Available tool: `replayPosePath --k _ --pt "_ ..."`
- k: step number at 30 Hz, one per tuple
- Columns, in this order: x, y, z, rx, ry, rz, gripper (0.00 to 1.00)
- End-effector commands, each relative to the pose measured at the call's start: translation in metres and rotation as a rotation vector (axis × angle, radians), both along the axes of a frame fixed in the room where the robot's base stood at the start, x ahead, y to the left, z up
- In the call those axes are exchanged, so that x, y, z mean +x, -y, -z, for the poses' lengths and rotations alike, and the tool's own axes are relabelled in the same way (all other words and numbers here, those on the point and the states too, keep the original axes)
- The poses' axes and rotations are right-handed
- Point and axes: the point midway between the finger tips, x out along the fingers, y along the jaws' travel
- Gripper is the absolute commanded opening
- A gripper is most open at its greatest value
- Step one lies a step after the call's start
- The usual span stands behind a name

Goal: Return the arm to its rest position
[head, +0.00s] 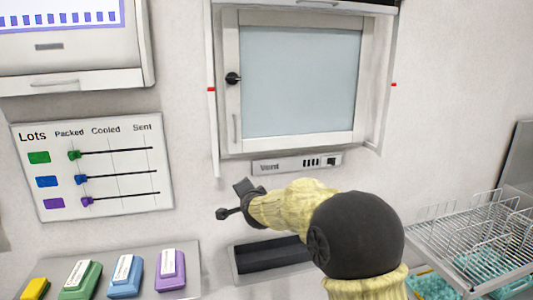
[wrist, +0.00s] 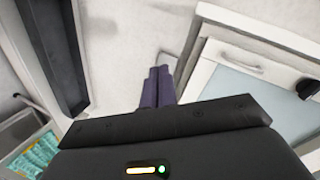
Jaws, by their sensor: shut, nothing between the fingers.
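My gripper (head: 224,213) is at the end of my yellow-sleeved arm in the head view. My arm is bent, with a large black joint near the middle of the head view.
The windowed cabinet (head: 229,120) hangs above my arm. A lots board (head: 100,195) with sliders is at left. Coloured blocks (head: 124,278) lie below it. A black trough (head: 262,254) is behind my arm. A wire rack (head: 460,240) stands at right.

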Motion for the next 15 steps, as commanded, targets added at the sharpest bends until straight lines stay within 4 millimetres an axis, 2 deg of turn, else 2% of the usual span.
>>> replayPosePath --k 1,5,6,11,15 --pt "-0.016 0.022 0.012 -0.086 -0.045 -0.022 0.0" --pt "-0.063 0.07 0.048 -0.3 -0.173 -0.104 0.0" --pt "-0.08 0.085 0.06 -0.363 -0.215 -0.133 0.0" --pt "-0.153 0.137 0.1 -0.57 -0.386 -0.257 0.0" --pt "-0.224 0.176 0.13 -0.712 -0.533 -0.38 0.0"
